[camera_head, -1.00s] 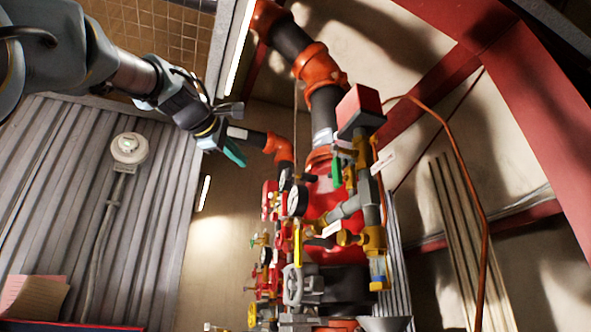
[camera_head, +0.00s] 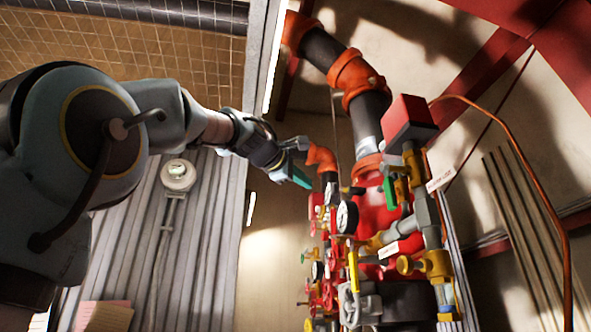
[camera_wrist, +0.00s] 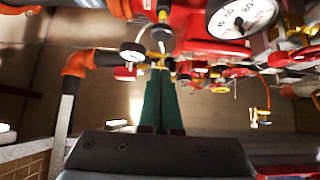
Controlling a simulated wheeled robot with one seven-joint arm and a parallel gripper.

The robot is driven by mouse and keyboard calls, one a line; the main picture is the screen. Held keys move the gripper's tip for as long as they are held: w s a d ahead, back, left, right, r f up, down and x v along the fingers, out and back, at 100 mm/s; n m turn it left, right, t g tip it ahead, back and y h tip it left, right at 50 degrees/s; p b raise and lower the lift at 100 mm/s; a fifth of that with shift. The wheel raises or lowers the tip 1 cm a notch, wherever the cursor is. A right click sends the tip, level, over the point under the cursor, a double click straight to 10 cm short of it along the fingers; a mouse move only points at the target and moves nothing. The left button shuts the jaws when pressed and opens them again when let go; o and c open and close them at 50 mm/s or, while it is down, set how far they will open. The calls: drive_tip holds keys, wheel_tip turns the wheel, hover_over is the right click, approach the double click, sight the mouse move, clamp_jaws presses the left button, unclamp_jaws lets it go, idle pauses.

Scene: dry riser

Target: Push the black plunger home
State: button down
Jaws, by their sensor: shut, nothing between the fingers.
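My gripper (camera_head: 301,178) has green fingers that are shut and empty, left of the valve assembly in the head view. In the wrist view the shut green fingers (camera_wrist: 160,100) point at a cluster of small brass fittings and gauges. Their tips overlap a small yellow-brass fitting (camera_wrist: 160,62) in the picture; I cannot tell whether they touch it. I cannot pick out the black plunger with certainty among the crowded small parts in either view.
A large black and orange riser pipe (camera_head: 353,80) rises behind the red valve body (camera_head: 374,208). An orange elbow (camera_head: 321,156) is close to my gripper.

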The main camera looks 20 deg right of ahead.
sight(335, 190)
drive_tip(key=shift+w+d+p, duration=0.25)
drive_tip(key=shift+d+p, duration=0.4)
drive_tip(key=shift+d, duration=0.8)
drive_tip(key=shift+w+d+p, duration=0.2)
drive_tip(key=shift+d+p, duration=0.4)
drive_tip(key=shift+d, duration=0.85)
